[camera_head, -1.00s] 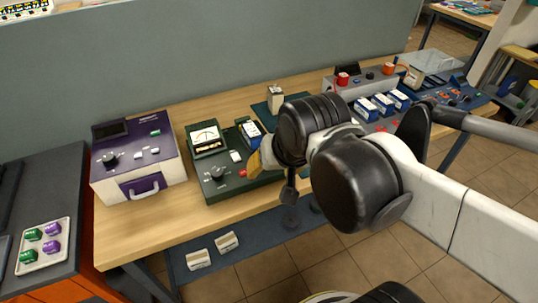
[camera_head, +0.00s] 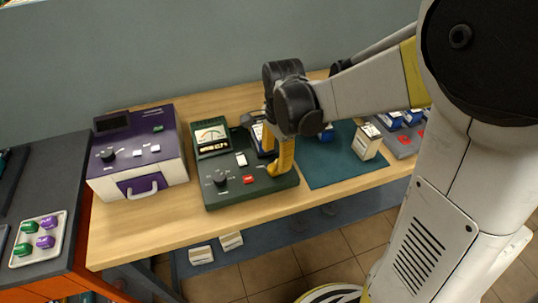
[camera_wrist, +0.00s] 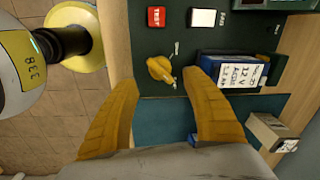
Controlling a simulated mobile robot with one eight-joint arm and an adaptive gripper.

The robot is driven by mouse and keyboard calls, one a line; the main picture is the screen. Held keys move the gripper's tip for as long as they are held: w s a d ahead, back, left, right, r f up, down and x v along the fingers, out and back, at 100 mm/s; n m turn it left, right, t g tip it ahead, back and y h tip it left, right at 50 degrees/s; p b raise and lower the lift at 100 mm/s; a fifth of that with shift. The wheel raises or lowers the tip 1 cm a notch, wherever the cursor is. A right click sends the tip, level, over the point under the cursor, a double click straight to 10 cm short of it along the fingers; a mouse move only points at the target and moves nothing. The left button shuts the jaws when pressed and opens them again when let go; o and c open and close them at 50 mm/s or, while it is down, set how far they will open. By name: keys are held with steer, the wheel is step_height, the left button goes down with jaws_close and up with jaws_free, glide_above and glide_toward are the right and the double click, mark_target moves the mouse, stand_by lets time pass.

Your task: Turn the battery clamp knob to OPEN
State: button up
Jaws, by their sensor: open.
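The yellow clamp knob (camera_wrist: 161,69) sits on the dark green tester in the wrist view, with its narrow end pointing to the lower right. Small labels beside it are too small to read. A blue battery (camera_wrist: 232,72) with a white 12 V label is right of the knob, in the tester's bay. My gripper (camera_wrist: 157,80) is open, its two yellow fingers on either side of the view, with the knob seen between and just beyond their tips. In the head view my gripper (camera_head: 280,164) is over the right part of the tester (camera_head: 235,192) and mostly hides the knob.
The tester has a red TEST button (camera_wrist: 156,18), a white button (camera_wrist: 202,18) and a black dial (camera_head: 221,180). A purple-and-white box (camera_head: 138,155) stands left. A teal mat (camera_head: 325,170) with a pale battery (camera_head: 366,141) lies right.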

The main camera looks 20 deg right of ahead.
mark_target(275, 164)
steer(key=f+b, duration=0.1)
steer(key=f, duration=0.4)
steer(key=shift+w+f+b, duration=0.15)
steer(key=shift+w+b, duration=0.05)
steer(key=shift+b, duration=0.15)
steer(key=c, duration=1.2)
